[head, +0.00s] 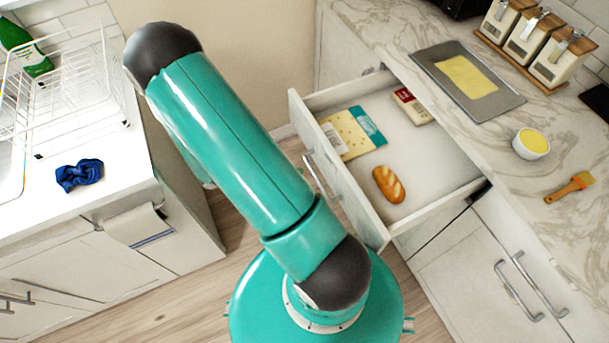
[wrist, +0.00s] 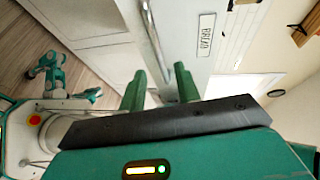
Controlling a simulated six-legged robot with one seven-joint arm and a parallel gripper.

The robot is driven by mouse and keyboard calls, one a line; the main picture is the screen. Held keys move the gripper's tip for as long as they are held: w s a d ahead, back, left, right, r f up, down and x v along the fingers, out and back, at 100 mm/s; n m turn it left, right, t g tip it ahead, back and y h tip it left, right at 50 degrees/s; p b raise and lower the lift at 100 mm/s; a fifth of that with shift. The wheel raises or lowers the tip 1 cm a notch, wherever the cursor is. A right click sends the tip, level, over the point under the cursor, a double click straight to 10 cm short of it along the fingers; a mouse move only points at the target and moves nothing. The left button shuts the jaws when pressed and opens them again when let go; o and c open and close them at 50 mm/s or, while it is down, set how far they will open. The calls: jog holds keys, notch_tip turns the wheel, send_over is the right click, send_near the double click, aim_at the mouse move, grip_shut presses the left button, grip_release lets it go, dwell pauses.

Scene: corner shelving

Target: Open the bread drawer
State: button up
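The bread drawer is pulled well out from under the counter in the head view; its white front (head: 335,165) carries a metal handle (head: 318,175). Inside lie a bread loaf (head: 388,184), a yellow cheese pack (head: 347,135) and a small cream-and-red packet (head: 412,106). In the wrist view, the drawer front has a label reading BREAD (wrist: 206,35), and the handle (wrist: 152,38) runs down toward the space between the fingers. My gripper (wrist: 160,88) has its two green fingers apart. Finger contact with the handle cannot be told. My gripper is hidden in the head view.
A white counter with a dish rack (head: 75,75) and blue cloth (head: 80,175) stands left. Wooden floor (head: 265,215) shows between.

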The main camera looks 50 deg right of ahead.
jog(key=v, duration=0.7)
jog(key=shift+w+a, duration=0.15)
jog(key=shift+r, duration=0.15)
jog(key=s+a+r+m+t+y, duration=0.1)
jog(key=a+r+m+t+y, duration=0.2)
jog(key=r+m, duration=0.6)
jog(key=s+a+r+m+t+y, duration=0.1)
jog(key=a+r+m+t+y, duration=0.3)
jog(key=r+m+t, duration=0.4)
jog(key=s+a+r+m+t+y, duration=0.1)
jog(key=a+r+m+t+y, duration=0.3)
jog(key=r+m, duration=0.6)
notch_tip(320, 180, up, 3)
jog(key=shift+s+a+m+t, duration=0.25)
jog(key=shift+a+t, duration=0.25)
jog(key=shift+t, duration=0.6)
